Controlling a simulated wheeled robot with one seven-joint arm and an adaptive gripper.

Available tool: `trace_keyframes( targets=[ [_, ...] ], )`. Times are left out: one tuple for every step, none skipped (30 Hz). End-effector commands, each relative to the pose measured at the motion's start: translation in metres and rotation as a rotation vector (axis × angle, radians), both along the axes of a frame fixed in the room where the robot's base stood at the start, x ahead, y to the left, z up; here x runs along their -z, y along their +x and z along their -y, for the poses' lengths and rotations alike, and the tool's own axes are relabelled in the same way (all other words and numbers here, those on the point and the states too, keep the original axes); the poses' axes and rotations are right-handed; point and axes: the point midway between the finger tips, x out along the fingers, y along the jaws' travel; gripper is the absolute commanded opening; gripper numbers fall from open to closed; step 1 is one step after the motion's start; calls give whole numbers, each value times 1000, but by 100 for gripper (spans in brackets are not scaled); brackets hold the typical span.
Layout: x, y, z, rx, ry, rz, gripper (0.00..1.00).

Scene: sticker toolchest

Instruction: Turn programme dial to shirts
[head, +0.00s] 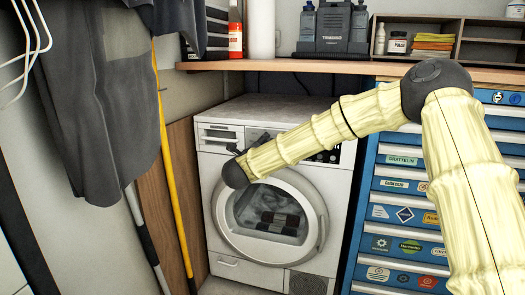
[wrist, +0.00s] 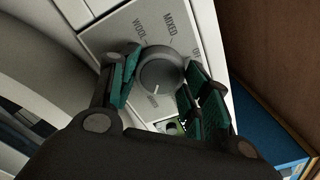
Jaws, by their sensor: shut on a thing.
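The programme dial (wrist: 160,72) is a round dark grey knob on the washing machine's light panel (wrist: 110,30). A pale mark on the dial's face points toward the bottom of the wrist view, slightly left. My gripper (wrist: 163,76) has its teal-padded fingers on either side of the dial, shut on it. In the head view the white washing machine (head: 225,262) stands under the counter, and my arm hides the dial.
A blue drawer cabinet (head: 395,215) with stickers stands right of the machine. A wooden counter (head: 270,65) runs above it. Dark clothes (head: 95,110) hang at the left, beside a yellow pole (head: 172,180). The machine's round door (head: 225,235) is closed below my forearm.

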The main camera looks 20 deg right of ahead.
Motion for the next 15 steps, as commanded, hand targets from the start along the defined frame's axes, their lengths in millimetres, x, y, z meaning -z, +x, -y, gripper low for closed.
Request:
trace_keyframes(
  targets=[
    [3, 0, 1, 2, 13, 6, 24],
    [3, 0, 1, 2, 20, 10, 24],
    [3, 0, 1, 2, 26, 15, 24],
    [3, 0, 1, 2, 31, 18, 24],
    [3, 0, 1, 2, 36, 21, 24],
    [2, 0, 1, 2, 40, 23, 24],
    [2, 0, 1, 2, 42, 25, 24],
    [2, 0, 1, 2, 45, 27, 24],
    [2, 0, 1, 2, 46, 28, 24],
    [2, 0, 1, 2, 47, 29, 24],
    [2, 0, 1, 2, 47, 29, 24],
    [2, 0, 1, 2, 48, 29, 24],
    [2, 0, 1, 2, 48, 29, 24],
    [2, 0, 1, 2, 47, 29, 24],
    [2, 0, 1, 2, 47, 29, 24]
  ],
)
